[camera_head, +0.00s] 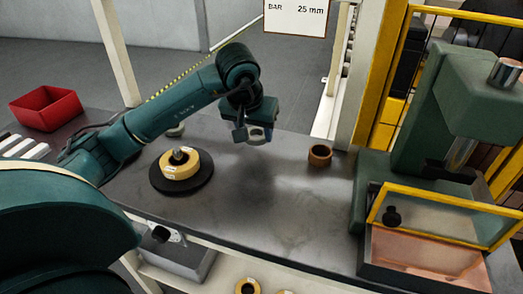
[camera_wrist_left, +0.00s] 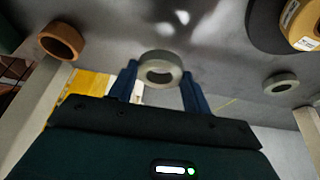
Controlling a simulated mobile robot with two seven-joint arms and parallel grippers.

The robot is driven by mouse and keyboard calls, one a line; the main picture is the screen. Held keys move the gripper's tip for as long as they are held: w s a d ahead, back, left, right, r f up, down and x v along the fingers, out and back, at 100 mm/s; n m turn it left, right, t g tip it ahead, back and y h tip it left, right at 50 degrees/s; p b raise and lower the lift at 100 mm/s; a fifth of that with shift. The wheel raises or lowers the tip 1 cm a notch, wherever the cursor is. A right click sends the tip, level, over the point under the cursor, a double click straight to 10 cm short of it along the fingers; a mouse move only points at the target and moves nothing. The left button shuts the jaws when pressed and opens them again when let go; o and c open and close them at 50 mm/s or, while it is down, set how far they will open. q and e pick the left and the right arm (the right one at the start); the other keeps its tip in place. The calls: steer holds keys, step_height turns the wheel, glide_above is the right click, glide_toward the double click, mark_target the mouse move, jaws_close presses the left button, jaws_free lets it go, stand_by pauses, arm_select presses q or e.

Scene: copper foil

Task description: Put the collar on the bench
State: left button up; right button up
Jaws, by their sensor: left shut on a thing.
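My left gripper (camera_head: 255,127) is shut on a pale grey ring-shaped collar (camera_head: 257,136). The collar also shows between the two blue fingers in the left wrist view (camera_wrist_left: 160,58). It appears to hang a little above the dark grey bench (camera_head: 285,205), with a soft shadow below. A brown ring (camera_head: 320,155) stands on the bench to the right of my gripper. My right gripper is not in view.
A yellow tape roll (camera_head: 180,168) sits on a black round base (camera_head: 203,187) at left. A green press with a yellow-framed guard (camera_head: 430,213) stands at right. A red bin (camera_head: 47,107) is far left. The bench's middle front is clear.

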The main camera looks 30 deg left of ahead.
mark_target(253, 138)
arm_select(q)
steer(key=shift+f, duration=2.2)
steer(key=shift+f+b, duration=0.2)
steer(key=shift+b, duration=0.1)
steer(key=o, duration=1.1)
steer(key=shift+s+r, duration=0.1)
steer(key=shift+r, duration=0.5)
steer(key=p+v, duration=0.1)
steer(key=v, duration=1)
steer(key=shift+s+d, duration=0.1)
steer(key=shift+s, duration=0.1)
